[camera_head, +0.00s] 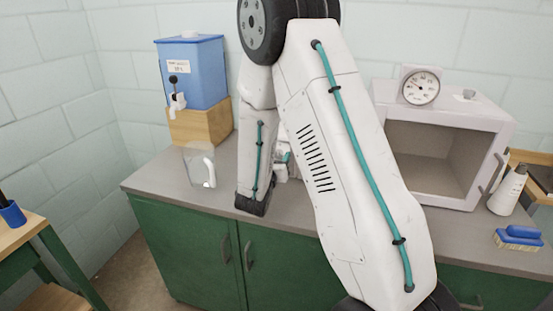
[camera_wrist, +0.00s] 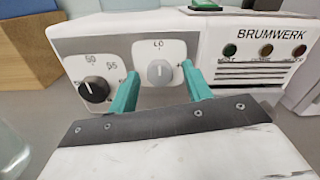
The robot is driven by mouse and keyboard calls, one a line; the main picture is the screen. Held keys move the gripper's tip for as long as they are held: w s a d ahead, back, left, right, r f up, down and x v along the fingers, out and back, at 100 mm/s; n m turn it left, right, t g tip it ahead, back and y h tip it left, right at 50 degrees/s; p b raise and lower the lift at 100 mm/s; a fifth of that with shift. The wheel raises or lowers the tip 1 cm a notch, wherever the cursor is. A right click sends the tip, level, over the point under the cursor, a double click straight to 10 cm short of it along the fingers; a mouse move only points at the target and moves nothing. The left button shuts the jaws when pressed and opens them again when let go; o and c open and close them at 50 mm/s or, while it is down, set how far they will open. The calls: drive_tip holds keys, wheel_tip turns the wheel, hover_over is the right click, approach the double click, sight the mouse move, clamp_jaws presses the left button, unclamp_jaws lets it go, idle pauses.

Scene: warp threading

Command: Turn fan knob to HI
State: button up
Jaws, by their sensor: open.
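In the wrist view, a grey fan knob (camera_wrist: 160,72) sits on a pale plate on the front of a white appliance (camera_wrist: 125,25). "LO" is printed above the knob. A light mark shows near the top of the knob; the other label, at the right, is mostly hidden by a finger. My gripper (camera_wrist: 162,86) is open, with its two teal fingers on either side of the knob, pointing at the panel. I cannot tell whether they touch it. In the head view my arm hides most of the appliance and the gripper.
A black dial (camera_wrist: 93,89) with numbers is left of the grey knob. Indicator lights (camera_wrist: 265,50) and a vent are to the right; a green switch (camera_wrist: 207,4) is on top. A clear pitcher (camera_head: 201,165), a blue water tank (camera_head: 192,72) and an open oven-like box (camera_head: 440,145) share the counter.

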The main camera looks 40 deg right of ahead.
drive_tip(key=c, duration=1)
drive_tip(key=shift+o, duration=0.2)
drive_tip(key=shift+m, duration=8.9)
